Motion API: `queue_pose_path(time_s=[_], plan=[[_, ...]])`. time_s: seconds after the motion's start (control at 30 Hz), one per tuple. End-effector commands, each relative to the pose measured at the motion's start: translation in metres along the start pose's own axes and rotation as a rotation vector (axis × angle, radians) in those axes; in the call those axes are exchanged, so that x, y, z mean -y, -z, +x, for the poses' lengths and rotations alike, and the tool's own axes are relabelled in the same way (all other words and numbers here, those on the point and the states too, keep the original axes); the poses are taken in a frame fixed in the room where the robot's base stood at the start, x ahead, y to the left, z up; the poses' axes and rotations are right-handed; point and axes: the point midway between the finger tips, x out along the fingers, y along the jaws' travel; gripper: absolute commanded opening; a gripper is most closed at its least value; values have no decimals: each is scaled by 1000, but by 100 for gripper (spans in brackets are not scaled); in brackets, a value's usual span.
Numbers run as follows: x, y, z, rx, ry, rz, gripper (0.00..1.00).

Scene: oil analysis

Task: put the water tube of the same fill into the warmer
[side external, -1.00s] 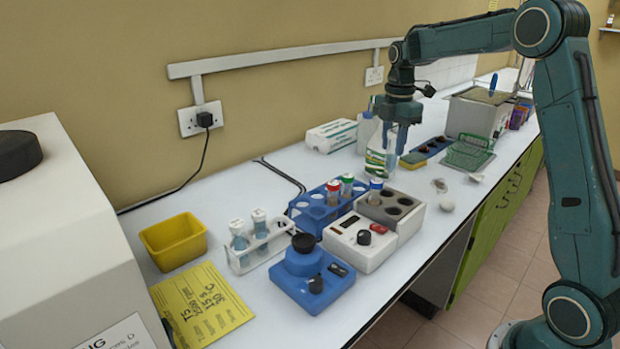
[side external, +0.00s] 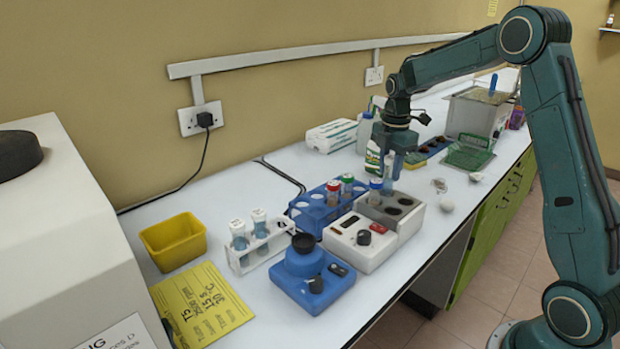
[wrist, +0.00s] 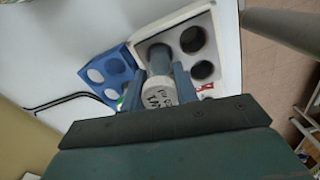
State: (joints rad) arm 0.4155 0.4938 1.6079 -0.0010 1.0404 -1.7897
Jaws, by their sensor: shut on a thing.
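My gripper (side external: 391,166) is shut on a tube with a white, lettered cap (wrist: 158,93). The lettering is too small to read. The tube hangs about upright above the back of the warmer (side external: 351,243), whose grey block has several round wells. Its lower end is partly hidden, and I cannot tell whether it has entered a well. Two white-capped tubes with blue liquid, one left (side external: 238,235) and one right (side external: 259,224), stand in the white rack (side external: 272,249).
A blue rack (side external: 311,216) with red-capped and green-capped tubes stands left of the warmer. A blue device (side external: 312,279), yellow bin (side external: 173,241) and yellow sheet (side external: 201,306) lie nearer. A bottle (side external: 372,160) stands behind my gripper.

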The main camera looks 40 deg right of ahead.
Motion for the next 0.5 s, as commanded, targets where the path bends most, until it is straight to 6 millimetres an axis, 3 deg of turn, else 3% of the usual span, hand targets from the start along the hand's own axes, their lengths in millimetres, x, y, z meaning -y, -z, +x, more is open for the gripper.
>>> queue_pose_path(time_s=[0.5], plan=[[0, 0, 32, 0, 1, 0, 8]])
